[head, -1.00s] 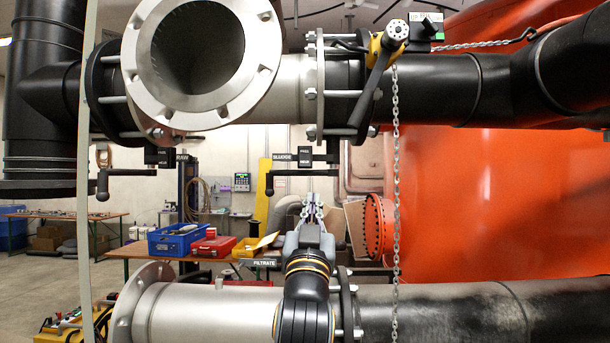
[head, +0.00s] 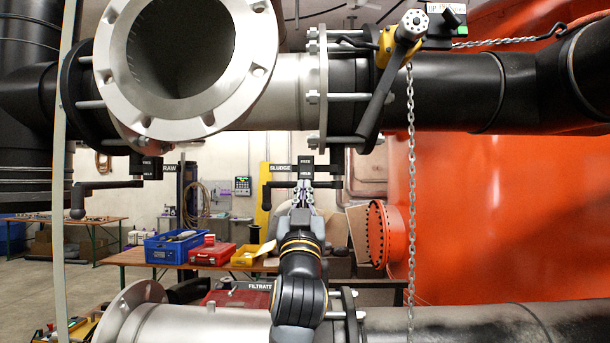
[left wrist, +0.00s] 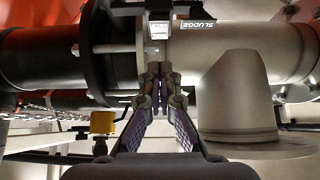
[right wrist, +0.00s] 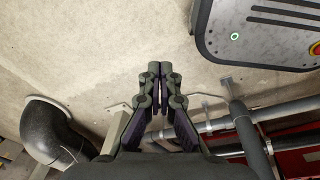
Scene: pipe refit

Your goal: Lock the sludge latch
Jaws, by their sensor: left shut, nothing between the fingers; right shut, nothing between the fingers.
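The sludge latch (head: 307,168) is a small black block with FREE and HELD markings, hanging below the upper pipe by the SLUDGE label (head: 280,168). Its black crank handle (head: 267,195) reaches left and has a drooping grip. My left gripper (head: 302,188) is shut and empty, pointing up just below the block; I cannot tell whether it touches the latch. In the left wrist view its closed tips (left wrist: 160,78) lie below a pale marked plate (left wrist: 158,28) and the SLUDGE label. My right gripper (right wrist: 159,76) is shut and empty, seen only in the right wrist view.
A similar RAW latch (head: 146,168) hangs to the left. A yellow-hubbed lever (head: 385,90) and a chain (head: 411,200) are at the right. The lower FILTRATE pipe (head: 430,325) runs below my left arm. A grey panel (right wrist: 262,32) is near the right gripper.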

